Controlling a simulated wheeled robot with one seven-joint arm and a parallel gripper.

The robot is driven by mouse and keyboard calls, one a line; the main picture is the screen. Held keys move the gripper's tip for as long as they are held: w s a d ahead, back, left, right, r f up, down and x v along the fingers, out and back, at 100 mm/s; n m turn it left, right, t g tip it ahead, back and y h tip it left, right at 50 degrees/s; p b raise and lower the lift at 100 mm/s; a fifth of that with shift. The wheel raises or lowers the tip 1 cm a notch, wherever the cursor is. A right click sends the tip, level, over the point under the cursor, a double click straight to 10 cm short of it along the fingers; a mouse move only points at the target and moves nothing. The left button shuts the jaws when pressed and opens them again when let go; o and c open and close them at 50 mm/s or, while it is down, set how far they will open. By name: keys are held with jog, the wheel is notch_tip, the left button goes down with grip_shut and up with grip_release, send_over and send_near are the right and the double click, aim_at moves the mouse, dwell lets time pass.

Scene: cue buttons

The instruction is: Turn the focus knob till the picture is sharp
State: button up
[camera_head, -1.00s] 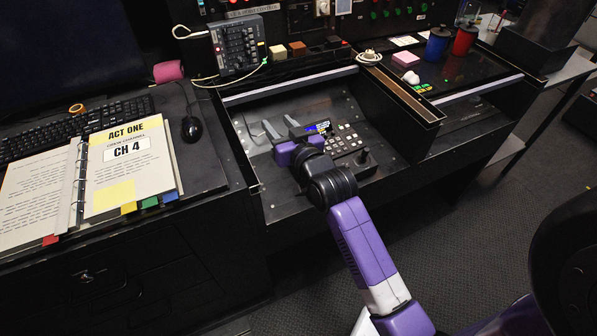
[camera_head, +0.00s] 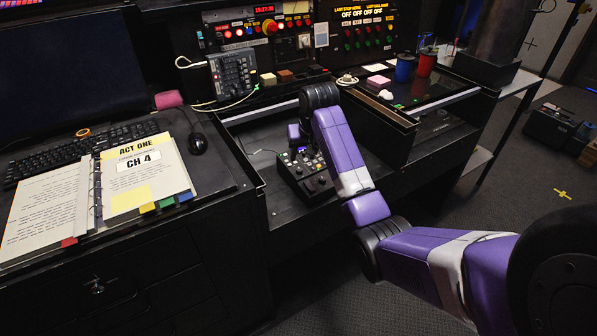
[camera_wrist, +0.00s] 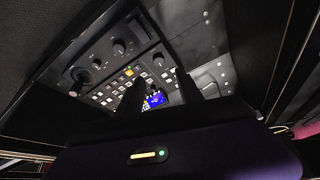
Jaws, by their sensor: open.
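A black control panel (camera_head: 292,178) with rows of buttons and several knobs sits in the desk recess, partly hidden behind my arm in the head view. In the wrist view the panel (camera_wrist: 112,60) is tilted. It carries a large dark knob or stick (camera_wrist: 80,75), smaller black knobs (camera_wrist: 118,47) and a small lit blue screen (camera_wrist: 155,100). I cannot tell which knob is the focus knob, or whether the screen's picture is sharp. My gripper (camera_wrist: 158,88) is open and empty, its two dark fingers apart in front of the panel. In the head view its fingers are hidden.
A binder (camera_head: 130,185), keyboard (camera_head: 75,150) and mouse (camera_head: 197,143) lie on the left desk. A switch box (camera_head: 232,75) stands behind the recess. A blue cup (camera_head: 404,68) and a red cup (camera_head: 427,64) stand right. Raised ledges border the recess.

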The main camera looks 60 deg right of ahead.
aim_at(299, 169)
jog(key=x, duration=0.7)
jog(key=shift+a+f, duration=0.15)
jog(key=shift+f, duration=0.35)
jog(key=shift+c, duration=0.4)
grip_shut()
